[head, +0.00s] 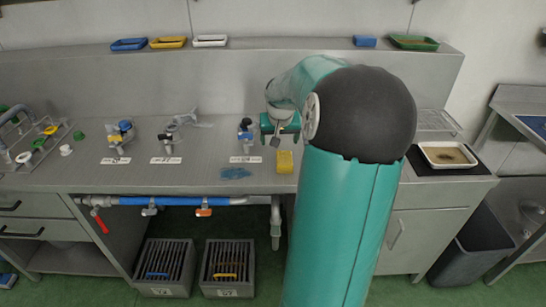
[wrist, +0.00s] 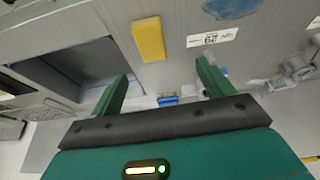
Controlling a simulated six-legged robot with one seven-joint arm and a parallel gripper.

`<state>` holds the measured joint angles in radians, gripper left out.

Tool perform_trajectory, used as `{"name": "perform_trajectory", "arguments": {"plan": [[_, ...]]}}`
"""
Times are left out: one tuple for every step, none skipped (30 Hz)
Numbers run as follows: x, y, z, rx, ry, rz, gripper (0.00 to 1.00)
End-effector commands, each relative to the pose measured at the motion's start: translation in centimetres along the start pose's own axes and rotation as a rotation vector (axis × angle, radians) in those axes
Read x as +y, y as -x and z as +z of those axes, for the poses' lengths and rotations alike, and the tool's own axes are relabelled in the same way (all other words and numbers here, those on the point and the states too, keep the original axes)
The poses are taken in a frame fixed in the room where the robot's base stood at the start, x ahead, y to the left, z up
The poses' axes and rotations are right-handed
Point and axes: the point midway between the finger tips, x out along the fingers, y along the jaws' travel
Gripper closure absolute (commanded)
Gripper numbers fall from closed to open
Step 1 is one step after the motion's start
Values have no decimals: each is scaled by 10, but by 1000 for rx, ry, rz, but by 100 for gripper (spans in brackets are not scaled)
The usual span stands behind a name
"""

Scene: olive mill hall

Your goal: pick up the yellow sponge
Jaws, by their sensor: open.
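The yellow sponge (head: 285,162) lies on the grey counter near its front edge, just left of my arm in the head view. In the wrist view the yellow sponge (wrist: 149,39) shows whole at the upper middle, beyond the fingertips. My gripper (head: 276,138) is above the counter, a little behind the sponge. In the wrist view my gripper (wrist: 160,78) has its two green fingers wide apart with nothing between them. The sponge is apart from the fingers.
A blue cloth (head: 235,173) lies left of the sponge, with a number label (head: 245,159) and a tap (head: 245,132) behind it. A dark recessed basin (wrist: 85,62) is beside the sponge in the wrist view. A tray (head: 447,155) stands at the right. Coloured trays (head: 168,42) line the back ledge.

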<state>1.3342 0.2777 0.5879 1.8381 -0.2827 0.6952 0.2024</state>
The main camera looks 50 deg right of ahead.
Motion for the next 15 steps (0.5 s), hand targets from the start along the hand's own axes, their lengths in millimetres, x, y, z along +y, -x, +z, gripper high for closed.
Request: {"name": "perform_trajectory", "arguments": {"plan": [[10, -6, -4, 0, -22, -4, 20], [14, -8, -5, 2, -29, -5, 20], [17, -11, -6, 1, -36, -7, 20], [18, -13, -6, 1, -39, -7, 20], [19, -16, -6, 1, -41, -8, 20], [20, -20, -6, 0, -41, -7, 20], [19, -25, -6, -1, -40, -8, 20], [19, -30, -6, -1, -39, -9, 20], [19, -38, -6, -1, -39, -9, 20], [19, -44, -6, -2, -39, -10, 20], [19, -50, -6, -2, -38, -9, 20], [19, -58, -6, -2, -39, -9, 20], [19, -64, -6, 0, -38, -9, 20], [20, -70, -6, -1, -38, -9, 20], [20, -76, -6, -1, -39, -8, 20]]}}
